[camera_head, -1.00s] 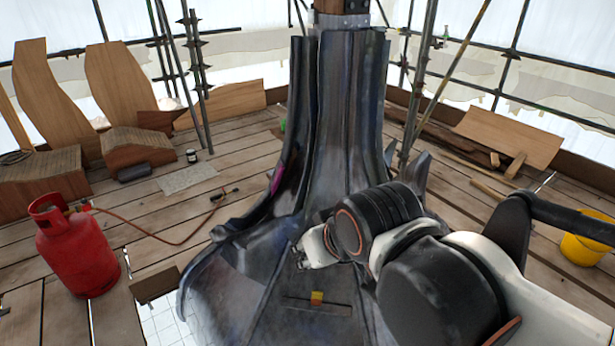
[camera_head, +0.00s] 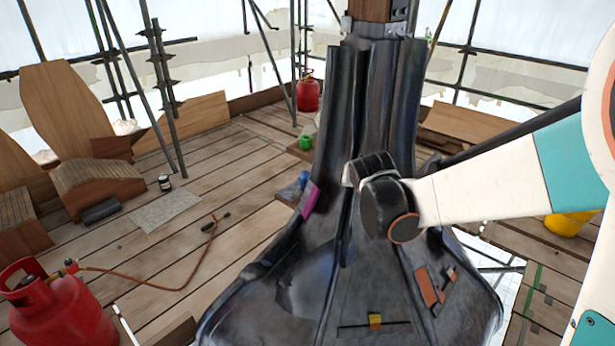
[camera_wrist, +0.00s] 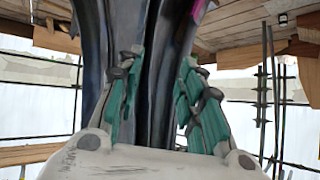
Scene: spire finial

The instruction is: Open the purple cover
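The purple cover (camera_head: 309,199) is a small purple-pink patch on the left edge of the dark metal spire (camera_head: 375,120), partway up. It also shows at the top edge of the wrist view, right of centre (camera_wrist: 198,11), partly cut off. I cannot tell whether it is open or shut. My gripper (camera_wrist: 157,95) is open and empty in the wrist view, its two teal-padded fingers spread with the dark spire behind them. In the head view my arm reaches in from the right and its wrist is in front of the spire, hiding the fingers.
A red gas bottle (camera_head: 60,310) with a hose stands at lower left. Another red bottle (camera_head: 308,92) and a green cup (camera_head: 305,142) stand behind the spire. A small yellow-red block (camera_head: 375,321) sits on the spire's skirt. Scaffold poles (camera_head: 165,95) ring the deck. Open planks lie left.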

